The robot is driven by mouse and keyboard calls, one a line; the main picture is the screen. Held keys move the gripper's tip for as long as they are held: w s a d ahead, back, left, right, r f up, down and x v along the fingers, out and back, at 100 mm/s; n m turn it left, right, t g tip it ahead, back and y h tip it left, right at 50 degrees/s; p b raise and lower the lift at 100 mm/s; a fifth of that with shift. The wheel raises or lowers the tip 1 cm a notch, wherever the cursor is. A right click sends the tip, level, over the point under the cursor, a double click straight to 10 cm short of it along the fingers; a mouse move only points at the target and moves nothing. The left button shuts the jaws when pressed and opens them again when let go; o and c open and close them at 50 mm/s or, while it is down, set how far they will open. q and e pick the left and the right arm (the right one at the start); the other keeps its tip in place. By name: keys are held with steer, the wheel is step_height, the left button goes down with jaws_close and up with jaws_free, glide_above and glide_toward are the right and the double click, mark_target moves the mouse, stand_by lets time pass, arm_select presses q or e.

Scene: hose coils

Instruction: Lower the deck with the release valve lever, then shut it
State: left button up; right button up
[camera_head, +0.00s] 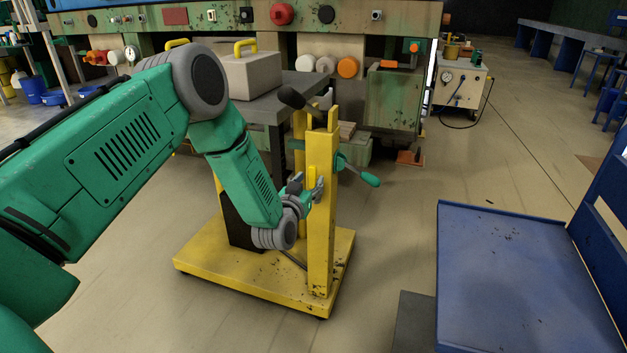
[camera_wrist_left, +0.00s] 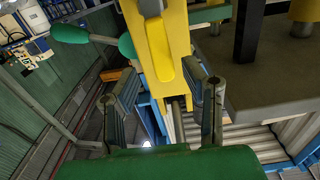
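The yellow lift cart stands in the middle of the head view, with an upright post (camera_head: 320,220). Its dark grey deck (camera_head: 300,82) is raised well above the yellow base and carries a grey block (camera_head: 250,75) with a yellow handle. A short yellow lever (camera_head: 312,174), which looks like the release valve lever, is at the post; it also shows in the left wrist view (camera_wrist_left: 164,62). My left gripper (camera_head: 308,190) is at the post with fingers spread. In the wrist view, its fingers (camera_wrist_left: 165,95) stand apart on either side of the lever's lower end, with visible gaps. My right gripper is out of view.
A green-tipped crank handle (camera_head: 368,179) sticks out from the post's right side, and a black-gripped handle (camera_head: 291,97) rises near its top. A blue bench-like surface (camera_head: 500,270) is at front right. A worn green machine stands behind. Floor right of the cart is open.

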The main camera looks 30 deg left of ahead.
mark_target(312, 175)
arm_select(q)
steer(key=x, duration=0.2)
steer(key=shift+w+f+b, duration=0.1)
steer(key=shift+w+b, duration=0.2)
steer(key=shift+w+a, duration=0.2)
steer(key=shift+w, duration=0.15)
steer(key=shift+w+a, duration=0.25)
steer(key=shift+a, duration=0.15)
steer(key=shift+d, duration=0.3)
jaws_close()
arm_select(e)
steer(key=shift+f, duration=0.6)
